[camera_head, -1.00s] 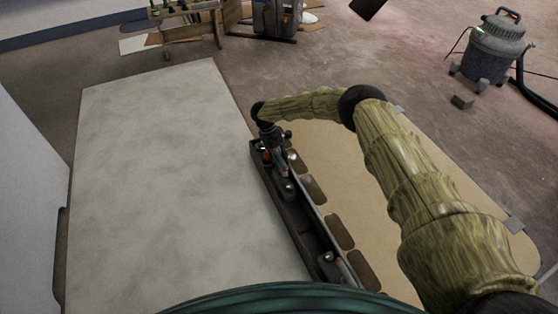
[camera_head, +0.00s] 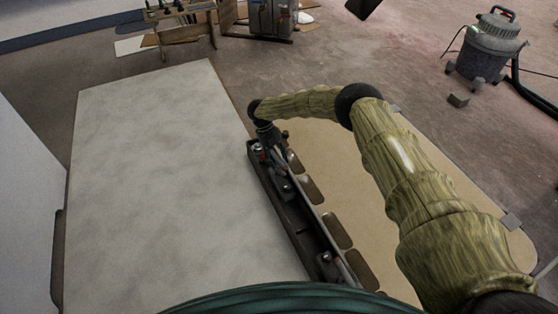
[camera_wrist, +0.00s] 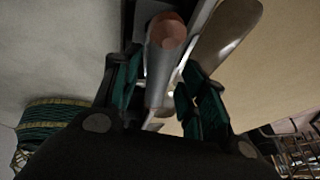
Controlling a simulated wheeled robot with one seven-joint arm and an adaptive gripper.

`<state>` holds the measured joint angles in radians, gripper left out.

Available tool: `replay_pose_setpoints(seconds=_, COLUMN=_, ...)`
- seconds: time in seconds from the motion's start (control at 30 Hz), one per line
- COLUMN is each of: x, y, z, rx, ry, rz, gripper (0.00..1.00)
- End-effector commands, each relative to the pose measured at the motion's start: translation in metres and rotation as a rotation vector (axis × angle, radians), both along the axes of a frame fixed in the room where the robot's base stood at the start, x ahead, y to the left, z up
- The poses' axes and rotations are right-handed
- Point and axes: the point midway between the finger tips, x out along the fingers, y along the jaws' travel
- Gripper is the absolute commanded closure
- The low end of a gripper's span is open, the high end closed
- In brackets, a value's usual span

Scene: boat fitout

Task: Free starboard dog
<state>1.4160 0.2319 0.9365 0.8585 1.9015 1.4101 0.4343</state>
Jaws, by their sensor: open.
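A grey metal lever with a round reddish-brown end (camera_wrist: 167,30), which looks like a dog handle, lies between my gripper's fingers (camera_wrist: 158,70) in the wrist view. The fingers stand apart on either side of it; I cannot tell whether either touches. In the head view my gripper (camera_head: 272,152) reaches down at the far end of a long dark channel (camera_head: 299,222) that holds the fittings. My gripper hides part of the fitting there.
A pale flat panel (camera_head: 165,180) lies left of the channel. A tan board (camera_head: 345,180) with dark rounded cutouts (camera_head: 337,231) lies to its right, under my arm.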

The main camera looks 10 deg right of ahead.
Motion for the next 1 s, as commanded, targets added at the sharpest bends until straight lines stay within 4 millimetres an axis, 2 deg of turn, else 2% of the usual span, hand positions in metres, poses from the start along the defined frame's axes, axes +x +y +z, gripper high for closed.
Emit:
replay_pose_setpoints(seconds=0.5, x=0.030, y=0.022, z=0.080, rx=-0.001, ry=-0.001, rz=0.001, gripper=0.58)
replay_pose_setpoints(seconds=0.7, x=0.036, y=0.026, z=0.096, rx=-0.001, ry=0.000, rz=-0.001, gripper=0.58)
replay_pose_setpoints(seconds=1.0, x=0.038, y=0.027, z=0.100, rx=-0.001, ry=0.001, rz=-0.001, gripper=0.58)
